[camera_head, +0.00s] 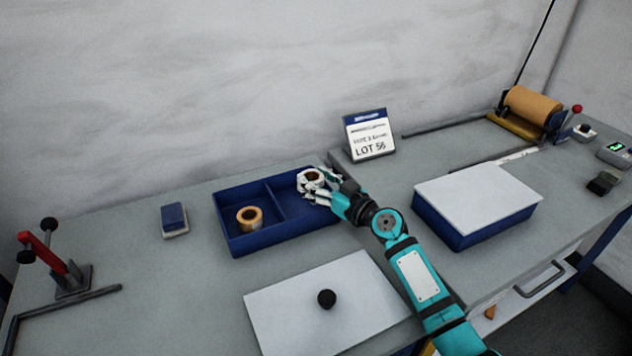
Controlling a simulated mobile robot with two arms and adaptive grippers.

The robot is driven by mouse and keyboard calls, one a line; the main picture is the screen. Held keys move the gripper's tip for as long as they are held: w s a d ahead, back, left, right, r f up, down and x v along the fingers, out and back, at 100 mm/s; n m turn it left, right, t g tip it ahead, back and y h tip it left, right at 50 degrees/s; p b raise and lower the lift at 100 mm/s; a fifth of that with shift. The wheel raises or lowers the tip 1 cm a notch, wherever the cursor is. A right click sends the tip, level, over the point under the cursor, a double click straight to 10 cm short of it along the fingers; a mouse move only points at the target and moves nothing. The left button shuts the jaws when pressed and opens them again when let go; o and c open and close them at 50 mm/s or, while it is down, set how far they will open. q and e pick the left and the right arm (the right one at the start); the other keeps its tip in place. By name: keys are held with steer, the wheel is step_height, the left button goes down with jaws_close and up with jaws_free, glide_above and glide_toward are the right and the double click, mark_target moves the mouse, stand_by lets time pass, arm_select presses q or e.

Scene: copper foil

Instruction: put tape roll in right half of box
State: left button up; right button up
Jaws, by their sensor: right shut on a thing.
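A blue box (239,246) with a divider stands open on the grey table. One tape roll (249,217), copper-coloured, lies in its left half. A second tape roll (311,175) is at the far part of the right half, partly hidden by the fingers. My right gripper (314,185) reaches in from the right over the box's right half and is shut on this second roll. I cannot tell whether the roll touches the box floor. My left gripper is not in view.
A white lid (347,302) with a black knob lies in front of the box. A covered blue box (470,228) stands at right. A LOT 56 sign (369,137) stands behind. A blue and white block (174,220) and red clamp (52,256) are at left.

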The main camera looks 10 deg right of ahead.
steer(key=shift+s+a+f+b, duration=0.1)
steer(key=shift+f+b, duration=0.25)
steer(key=shift+f, duration=0.35)
steer(key=o, duration=1.2)
steer(key=shift+s+a+f, duration=0.1)
steer(key=shift+f, duration=0.05)
steer(key=shift+c, duration=0.2)
steer(key=shift+r+p, duration=0.65)
steer(key=shift+p, duration=0.25)
steer(key=shift+s+d+f, duration=0.1)
steer(key=shift+s+d, duration=0.05)
steer(key=shift+d, duration=0.1)
steer(key=b+v, duration=0.2)
steer(key=v, duration=0.8)
steer(key=shift+d+r, duration=0.2)
steer(key=shift+s+d+r, duration=0.2)
steer(key=shift+s+d, duration=0.05)
steer(key=shift+s, duration=0.25)
